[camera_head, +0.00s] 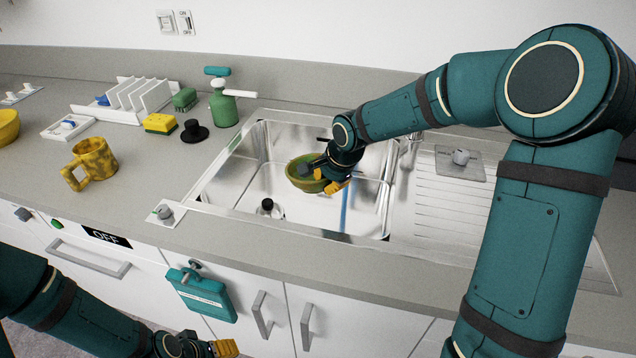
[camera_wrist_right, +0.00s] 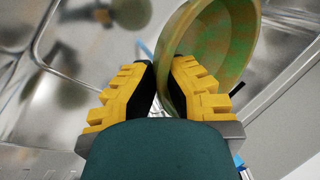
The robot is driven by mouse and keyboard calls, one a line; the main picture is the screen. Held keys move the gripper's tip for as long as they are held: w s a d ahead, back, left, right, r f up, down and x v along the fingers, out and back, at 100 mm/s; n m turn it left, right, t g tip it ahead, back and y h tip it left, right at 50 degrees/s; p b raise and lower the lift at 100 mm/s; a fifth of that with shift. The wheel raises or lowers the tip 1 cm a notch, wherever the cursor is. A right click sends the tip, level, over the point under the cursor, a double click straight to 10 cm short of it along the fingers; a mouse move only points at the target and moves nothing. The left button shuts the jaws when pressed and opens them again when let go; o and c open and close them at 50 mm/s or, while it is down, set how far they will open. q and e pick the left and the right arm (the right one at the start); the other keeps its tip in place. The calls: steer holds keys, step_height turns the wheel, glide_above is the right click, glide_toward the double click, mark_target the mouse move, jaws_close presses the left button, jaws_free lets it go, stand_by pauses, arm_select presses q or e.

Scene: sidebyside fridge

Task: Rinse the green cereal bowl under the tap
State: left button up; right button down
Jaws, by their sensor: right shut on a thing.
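The green cereal bowl (camera_head: 300,172), mottled green and brown, is over the sink basin (camera_head: 232,182). My right gripper (camera_head: 328,180) is shut on its right-hand rim. In the right wrist view the bowl (camera_wrist_right: 225,50) is tilted, with its wall between the yellow fingers (camera_wrist_right: 165,80). A thin blue streak, possibly water, shows below and right of the bowl in the head view. The tap (camera_head: 410,150) is mostly hidden behind my right arm. My left gripper (camera_head: 222,348) is low at the bottom edge, in front of the cupboards; its jaws are unclear.
A dark round plug (camera_head: 267,206) is in the basin. A ribbed drainer (camera_head: 470,210) is to the right. A teal bag-like item (camera_head: 202,295) hangs on the cupboard front.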

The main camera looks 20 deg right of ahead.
steer(key=w+d+f+p, duration=0.1)
steer(key=d+p, duration=0.2)
steer(key=d, duration=0.5)
steer(key=shift+d+f, duration=0.35)
steer(key=shift+d, duration=0.05)
stand_by(0.6)
steer(key=shift+s+d, duration=0.1)
steer(key=shift+s, duration=0.4)
steer(key=shift+w, duration=0.25)
steer(key=shift+w, duration=0.35)
steer(key=shift+s, duration=0.1)
steer(key=shift+s, duration=0.5)
